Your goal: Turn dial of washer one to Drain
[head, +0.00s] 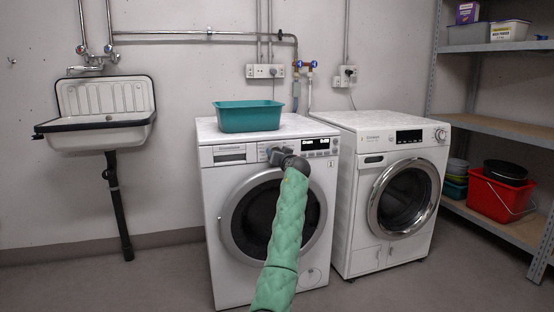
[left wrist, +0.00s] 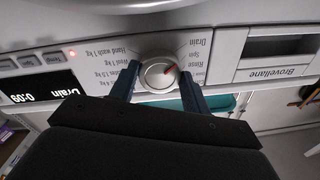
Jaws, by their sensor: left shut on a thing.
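Washer one (head: 213,200) is the left white frontloader, marked "1". Its silver dial (left wrist: 158,75) fills the gap between my left gripper's two blue-grey fingers in the left wrist view. My left gripper (head: 279,154) is at the control panel and shut on the dial, hiding most of it in the head view. The wrist view is upside down; the dial's red mark (left wrist: 171,70) points right and slightly up, toward the Rinse, Spin and Drain labels (left wrist: 201,42). The display (left wrist: 50,88) reads "Drain 0:09". My right gripper is not in view.
A teal tub (head: 248,117) stands on washer one. A second white washer (head: 357,215) stands close on the right. A sink (head: 105,115) hangs on the left wall. A shelf with a red bucket (head: 497,195) is at the far right. The floor in front is clear.

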